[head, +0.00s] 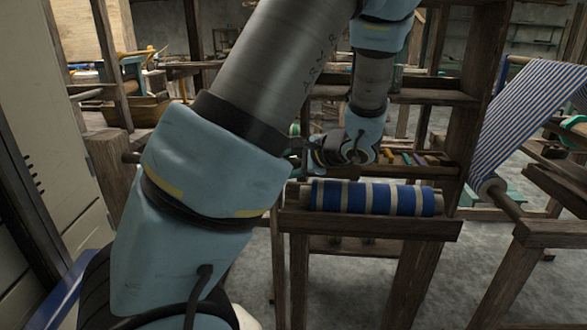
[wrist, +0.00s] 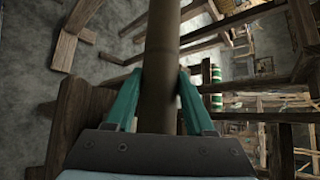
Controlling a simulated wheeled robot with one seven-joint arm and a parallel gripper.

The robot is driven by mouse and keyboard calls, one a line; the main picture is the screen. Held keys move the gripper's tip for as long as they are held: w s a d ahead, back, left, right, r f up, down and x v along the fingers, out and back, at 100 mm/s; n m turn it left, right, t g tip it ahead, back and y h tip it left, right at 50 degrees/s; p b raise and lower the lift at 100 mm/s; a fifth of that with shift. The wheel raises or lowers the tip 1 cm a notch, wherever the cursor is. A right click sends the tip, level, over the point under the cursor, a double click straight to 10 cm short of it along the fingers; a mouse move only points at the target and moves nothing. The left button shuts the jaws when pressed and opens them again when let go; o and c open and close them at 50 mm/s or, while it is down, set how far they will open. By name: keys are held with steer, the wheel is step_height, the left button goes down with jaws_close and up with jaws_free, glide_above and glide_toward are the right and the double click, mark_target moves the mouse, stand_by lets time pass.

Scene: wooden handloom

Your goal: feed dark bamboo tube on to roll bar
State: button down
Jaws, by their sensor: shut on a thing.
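In the wrist view my gripper (wrist: 162,85) has its two teal fingers shut on the dark bamboo tube (wrist: 161,35), one on each side. The brown tube runs from the top of the picture down between the fingers, and its lower end is hidden by my gripper's body. In the head view my large arm link covers much of the middle, and I cannot make out the fingertips or the tube clearly. A dark bar end (head: 131,157) sticks out left of my arm; I cannot tell whether it belongs to the roll bar.
A blue roll with tan bands (head: 372,198) lies on a wooden ledge (head: 370,228). Striped blue-white cloth (head: 530,105) hangs at the right from the loom. Wooden posts (head: 475,90) and shelves stand close around my wrist. A pale cabinet (head: 45,140) stands at the left.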

steer(key=shift+w+a+b, duration=0.65)
steer(key=shift+a+b, duration=0.9)
steer(key=shift+a, duration=1.8)
steer(key=shift+w+a+b, duration=0.6)
steer(key=shift+a+b, duration=0.95)
steer(key=shift+a, duration=1.75)
steer(key=shift+w+a+b, duration=0.65)
steer(key=shift+a+b, duration=0.9)
steer(key=shift+a, duration=1.8)
steer(key=shift+c, duration=0.9)
jaws_free()
